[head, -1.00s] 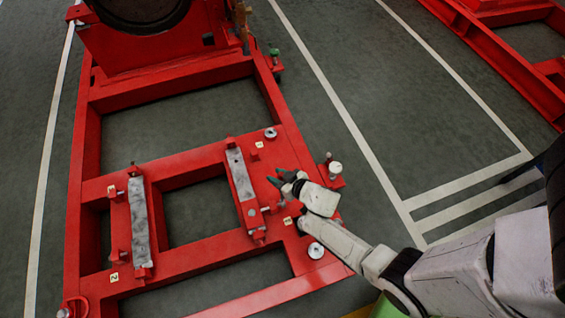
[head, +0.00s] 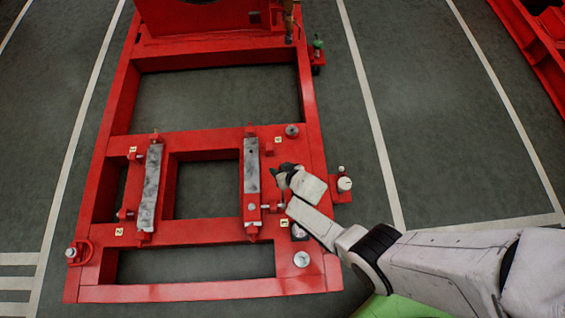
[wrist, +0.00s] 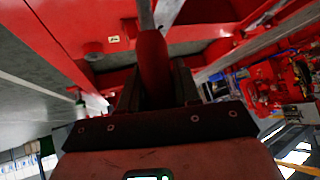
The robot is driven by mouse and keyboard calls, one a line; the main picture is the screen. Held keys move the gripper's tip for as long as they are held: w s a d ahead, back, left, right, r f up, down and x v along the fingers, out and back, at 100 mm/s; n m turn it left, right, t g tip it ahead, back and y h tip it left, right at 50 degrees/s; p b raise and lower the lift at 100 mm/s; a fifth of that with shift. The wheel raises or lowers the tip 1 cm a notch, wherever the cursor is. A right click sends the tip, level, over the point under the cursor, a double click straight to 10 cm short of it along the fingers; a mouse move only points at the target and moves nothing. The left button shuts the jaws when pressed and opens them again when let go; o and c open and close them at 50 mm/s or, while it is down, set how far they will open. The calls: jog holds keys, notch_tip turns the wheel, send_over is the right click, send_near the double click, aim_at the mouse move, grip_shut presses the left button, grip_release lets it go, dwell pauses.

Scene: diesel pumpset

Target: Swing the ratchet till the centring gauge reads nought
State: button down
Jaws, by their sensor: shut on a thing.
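My gripper (head: 279,171) is over the right side of the red base frame, beside the right grey bar. In the wrist view my gripper (wrist: 156,82) is shut on a red handle (wrist: 153,58), which stands between the dark fingers. A grey shaft (wrist: 146,14) runs on from its far end; I take this to be the ratchet. In the head view it is hidden by my gripper. A small round dial-like thing (head: 299,232), partly covered by my arm, lies on the frame near a number tag; it may be the gauge, but no reading can be made out.
The red base frame (head: 220,292) carries a right grey bar (head: 251,170) and a left grey bar (head: 150,188), with bolts around them. A white-topped post (head: 344,184) stands on a bracket at the right edge. Grey floor (head: 430,130) is clear to the right.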

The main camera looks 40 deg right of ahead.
jog(key=c, duration=0.9)
grip_release()
jog(key=shift+s, duration=0.1)
jog(key=p+v, duration=0.3)
jog(key=v, duration=0.7)
jog(key=shift+s+r+p, duration=0.15)
jog(key=shift+r+p, duration=0.15)
jog(key=shift+p, duration=0.05)
